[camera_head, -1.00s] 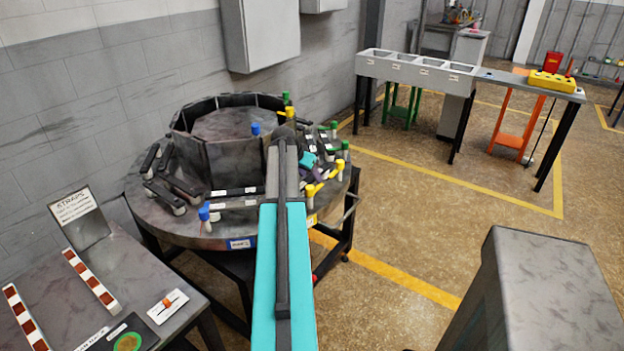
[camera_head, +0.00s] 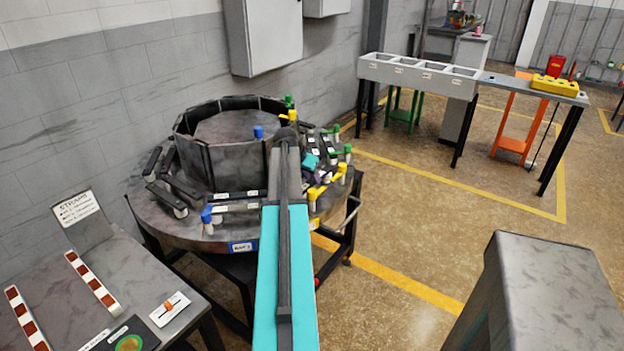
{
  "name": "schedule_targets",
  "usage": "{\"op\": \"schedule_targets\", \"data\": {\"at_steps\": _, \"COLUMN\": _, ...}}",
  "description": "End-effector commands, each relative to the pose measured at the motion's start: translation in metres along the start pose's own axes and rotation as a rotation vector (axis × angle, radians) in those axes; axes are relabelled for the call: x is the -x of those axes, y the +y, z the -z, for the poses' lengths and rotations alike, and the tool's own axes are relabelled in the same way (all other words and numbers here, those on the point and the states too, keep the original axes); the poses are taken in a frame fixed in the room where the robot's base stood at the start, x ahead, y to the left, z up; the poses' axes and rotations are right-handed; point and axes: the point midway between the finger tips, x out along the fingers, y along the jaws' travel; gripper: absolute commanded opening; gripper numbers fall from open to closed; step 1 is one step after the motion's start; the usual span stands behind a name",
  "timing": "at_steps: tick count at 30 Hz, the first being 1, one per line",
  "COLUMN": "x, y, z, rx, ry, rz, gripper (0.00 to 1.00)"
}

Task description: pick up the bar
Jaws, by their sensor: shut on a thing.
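Several dark bars lie on the round metal table, around a ring of dark upright panels (camera_head: 235,162). One bar (camera_head: 165,196) lies at the left, and a bar with white labels (camera_head: 238,194) lies at the front. My gripper (camera_head: 322,174), with teal and purple parts, is at the right side of the table, low among yellow- and green-topped posts. It is shut on a bar there. The held bar is small and mostly hidden, so I cannot tell whether it still touches its supports. My own arm covers the middle of the table.
The round table (camera_head: 190,232) has blue (camera_head: 206,215), yellow (camera_head: 313,193) and green-topped posts. A side table (camera_head: 140,262) with striped bars stands at the left front. A grey bench with bins (camera_head: 415,75) stands at the back right. The floor between is clear.

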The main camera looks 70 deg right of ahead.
Motion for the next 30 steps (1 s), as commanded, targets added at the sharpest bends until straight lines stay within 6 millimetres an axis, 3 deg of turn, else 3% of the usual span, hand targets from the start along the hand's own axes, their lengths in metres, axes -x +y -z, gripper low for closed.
{"op": "schedule_targets", "data": {"at_steps": 21, "x": 0.07, "y": -0.001, "z": 0.046, "rx": -0.001, "ry": 0.002, "rz": 0.001, "gripper": 0.0}}
{"op": "schedule_targets", "data": {"at_steps": 30, "x": 0.079, "y": 0.0, "z": 0.051, "rx": 0.0, "ry": 0.001, "rz": 0.001, "gripper": 0.0}}
